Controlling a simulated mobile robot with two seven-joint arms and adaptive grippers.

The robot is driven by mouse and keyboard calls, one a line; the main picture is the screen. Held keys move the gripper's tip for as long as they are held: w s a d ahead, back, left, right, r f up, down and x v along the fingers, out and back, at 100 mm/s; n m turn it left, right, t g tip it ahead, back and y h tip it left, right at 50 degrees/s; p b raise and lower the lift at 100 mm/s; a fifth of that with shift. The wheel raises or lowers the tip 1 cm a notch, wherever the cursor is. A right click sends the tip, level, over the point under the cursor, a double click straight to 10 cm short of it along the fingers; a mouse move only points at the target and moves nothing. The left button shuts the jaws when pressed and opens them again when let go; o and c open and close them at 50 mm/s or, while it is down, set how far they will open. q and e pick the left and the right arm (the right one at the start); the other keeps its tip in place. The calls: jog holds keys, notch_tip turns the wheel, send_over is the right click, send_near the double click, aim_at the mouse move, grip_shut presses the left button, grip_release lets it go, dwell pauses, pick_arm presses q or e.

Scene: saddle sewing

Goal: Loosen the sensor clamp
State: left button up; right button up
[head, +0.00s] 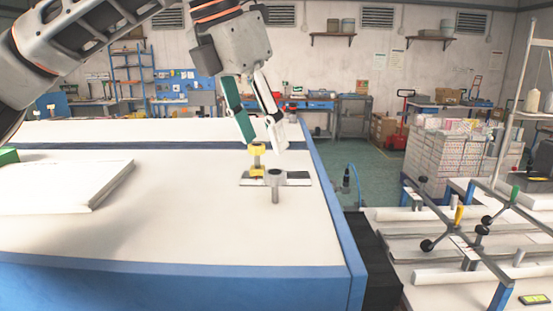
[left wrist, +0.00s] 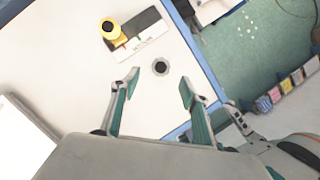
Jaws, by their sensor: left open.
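The sensor clamp is a flat metal plate (head: 297,180) on the white table top, with a yellow knob (head: 257,149) and a short grey post (head: 275,187) at it. My left gripper (head: 264,139) is open and empty, pointing down above and close to the clamp. In the left wrist view the grey post (left wrist: 160,67) shows between the open fingertips (left wrist: 160,80), and the yellow knob (left wrist: 111,30) lies beyond them, up and left. No contact with the clamp is visible. My right gripper is not in view.
The white table (head: 200,235) has a blue edge, close to the clamp on the right. A white slab (head: 65,188) lies on the left. A lower bench with rods and clamps (head: 450,250) stands on the right. The table front is clear.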

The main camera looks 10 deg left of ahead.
aim_at(275, 172)
pick_arm(q)
jog(key=shift+x, duration=3.55)
jog(key=shift+s, duration=0.15)
jog(key=c, duration=1.1)
